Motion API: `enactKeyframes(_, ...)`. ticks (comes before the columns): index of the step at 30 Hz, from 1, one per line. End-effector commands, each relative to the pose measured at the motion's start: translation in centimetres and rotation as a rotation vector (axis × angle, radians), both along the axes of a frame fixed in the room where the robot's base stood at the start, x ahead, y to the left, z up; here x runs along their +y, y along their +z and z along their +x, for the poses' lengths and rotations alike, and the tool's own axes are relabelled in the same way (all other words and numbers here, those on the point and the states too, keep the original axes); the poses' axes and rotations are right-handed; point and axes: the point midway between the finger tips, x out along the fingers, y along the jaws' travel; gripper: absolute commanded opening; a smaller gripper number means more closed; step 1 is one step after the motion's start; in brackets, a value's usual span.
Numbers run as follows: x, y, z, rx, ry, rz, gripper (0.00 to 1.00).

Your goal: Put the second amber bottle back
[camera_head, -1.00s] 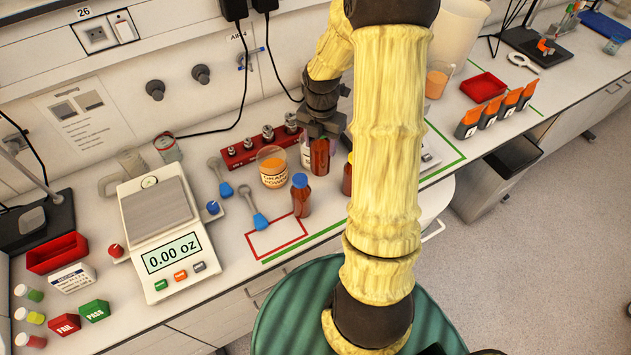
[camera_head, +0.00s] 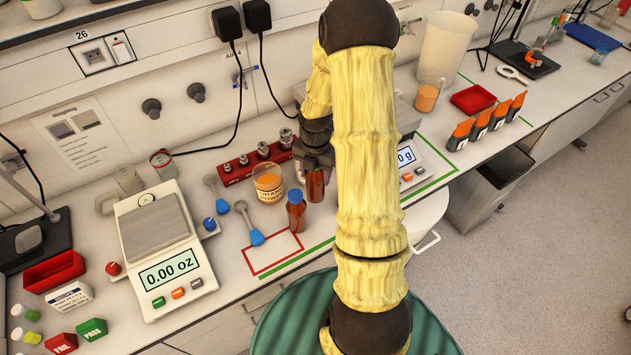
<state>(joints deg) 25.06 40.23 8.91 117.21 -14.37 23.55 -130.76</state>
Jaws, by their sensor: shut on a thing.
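My gripper (camera_head: 316,164) is shut on the top of an amber bottle (camera_head: 315,188) and hides its cap. The bottle is upright; I cannot tell whether its base touches the bench. Another amber bottle with a blue cap (camera_head: 297,216) stands just to its lower left, at the upper right corner of a red outlined rectangle (camera_head: 271,272). The rectangle is bare inside. My arm covers the bench right of the held bottle.
An orange powder beaker (camera_head: 268,186) and a red weight block (camera_head: 240,172) stand behind the bottles. A blue-handled spoon (camera_head: 255,232) lies left of them. The left scale (camera_head: 180,275) is empty. A second scale (camera_head: 408,162) shows partly behind my arm, near green bench lines.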

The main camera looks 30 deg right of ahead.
Motion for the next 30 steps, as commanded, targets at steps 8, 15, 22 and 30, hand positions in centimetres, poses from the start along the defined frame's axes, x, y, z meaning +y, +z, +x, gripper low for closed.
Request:
enactKeyframes(8,0.1,-2.0,-0.1,0.006,0.0,0.001,0.17)
enactKeyframes(15,0.0,-4.1,0.0,0.001,0.001,0.0,0.17)
enactKeyframes(22,0.0,-4.2,0.0,0.0,0.0,0.0,0.17)
enactKeyframes(30,0.0,-4.4,0.0,0.0,0.0,0.0,0.73)
